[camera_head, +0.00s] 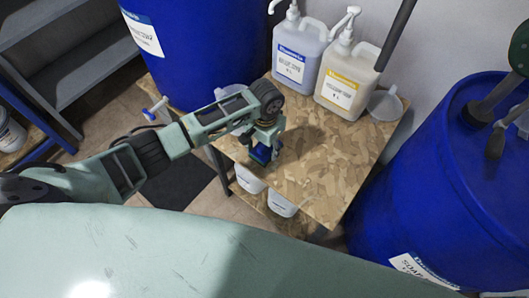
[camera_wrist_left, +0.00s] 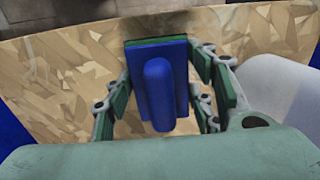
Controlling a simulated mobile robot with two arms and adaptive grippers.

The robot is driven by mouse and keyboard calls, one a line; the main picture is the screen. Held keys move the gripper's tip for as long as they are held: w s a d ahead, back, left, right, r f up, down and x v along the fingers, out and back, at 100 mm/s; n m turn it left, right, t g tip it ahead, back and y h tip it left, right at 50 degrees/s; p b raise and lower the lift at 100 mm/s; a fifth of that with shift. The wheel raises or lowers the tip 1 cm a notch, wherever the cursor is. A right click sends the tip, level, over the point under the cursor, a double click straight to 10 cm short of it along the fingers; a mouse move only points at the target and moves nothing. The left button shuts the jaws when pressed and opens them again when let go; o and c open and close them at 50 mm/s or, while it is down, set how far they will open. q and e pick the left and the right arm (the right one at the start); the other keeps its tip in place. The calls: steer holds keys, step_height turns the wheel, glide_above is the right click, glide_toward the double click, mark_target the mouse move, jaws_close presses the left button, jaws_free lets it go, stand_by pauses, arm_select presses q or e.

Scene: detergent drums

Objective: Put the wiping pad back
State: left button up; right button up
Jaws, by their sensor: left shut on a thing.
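The wiping pad (camera_wrist_left: 156,85) is a blue block with a rounded raised handle and a thin green layer along its far edge. My left gripper (camera_head: 266,143) points down over the left part of the wooden table (camera_head: 335,165). It is shut on the pad; its linked fingers with green pads flank the blue body in the left wrist view. In the head view only a small blue part of the pad (camera_head: 261,155) shows below the fingers. I cannot tell whether its underside touches the board. My right gripper is not seen.
A lilac jug (camera_head: 292,60) and a cream jug (camera_head: 345,88), both with pumps, stand at the table's back beside a funnel (camera_head: 385,104). Blue drums (camera_head: 205,50) flank the table. The table's middle and right are clear.

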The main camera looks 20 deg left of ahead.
mark_target(265, 152)
arm_select(q)
steer(key=shift+f, duration=1.9)
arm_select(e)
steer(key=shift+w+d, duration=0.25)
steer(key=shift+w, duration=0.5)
arm_select(q)
steer(key=shift+f, duration=0.2)
steer(key=o, duration=1.5)
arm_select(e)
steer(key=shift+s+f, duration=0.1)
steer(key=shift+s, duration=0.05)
arm_select(q)
steer(key=shift+r, duration=0.6)
step_height(265, 152, up, 11)
steer(key=shift+r, duration=0.15)
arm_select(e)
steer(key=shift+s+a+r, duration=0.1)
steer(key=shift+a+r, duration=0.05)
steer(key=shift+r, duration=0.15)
